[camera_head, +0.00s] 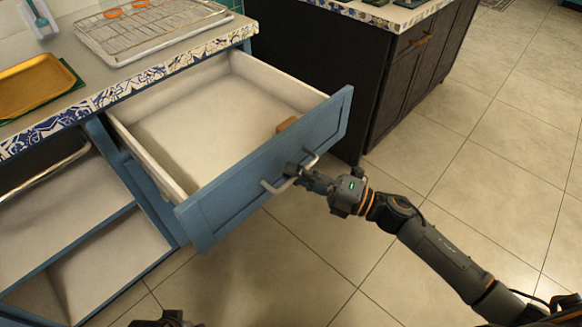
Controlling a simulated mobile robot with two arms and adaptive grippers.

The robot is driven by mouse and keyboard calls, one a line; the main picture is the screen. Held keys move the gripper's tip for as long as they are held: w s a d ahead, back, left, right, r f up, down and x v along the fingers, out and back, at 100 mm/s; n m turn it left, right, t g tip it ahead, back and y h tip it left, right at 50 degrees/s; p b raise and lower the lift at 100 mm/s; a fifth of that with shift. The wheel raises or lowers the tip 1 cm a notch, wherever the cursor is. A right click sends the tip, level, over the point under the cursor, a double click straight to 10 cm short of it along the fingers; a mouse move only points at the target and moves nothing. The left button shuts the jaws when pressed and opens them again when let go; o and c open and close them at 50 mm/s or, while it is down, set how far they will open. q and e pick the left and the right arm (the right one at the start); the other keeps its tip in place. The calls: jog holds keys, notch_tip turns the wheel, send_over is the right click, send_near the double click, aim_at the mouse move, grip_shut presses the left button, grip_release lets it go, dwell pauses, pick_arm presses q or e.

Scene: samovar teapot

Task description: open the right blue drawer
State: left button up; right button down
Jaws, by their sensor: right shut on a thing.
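The blue drawer (262,190) is pulled well out of the blue cabinet, and its pale inside shows. A small brown block-like thing (286,124) lies in it against the inside of the front panel. A light metal bar handle (276,187) is fixed to the outside of the front. My right gripper (298,172) is shut on this handle, with its arm reaching in from the lower right. The fingers hide part of the handle.
Open shelves (60,225) are left of the drawer. The counter above bears a wire rack (150,30) and a gold tray (35,85). A dark cabinet (400,80) stands behind the drawer's right end. The tiled floor (480,150) to the right is clear.

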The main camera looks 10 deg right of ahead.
dwell(0.3)
jog(key=c, duration=1.4)
grip_release()
jog(key=shift+s+d, duration=0.1)
jog(key=shift+d, duration=0.05)
jog(key=v, duration=1.1)
jog(key=shift+s+d, duration=0.2)
jog(key=shift+d, duration=0.15)
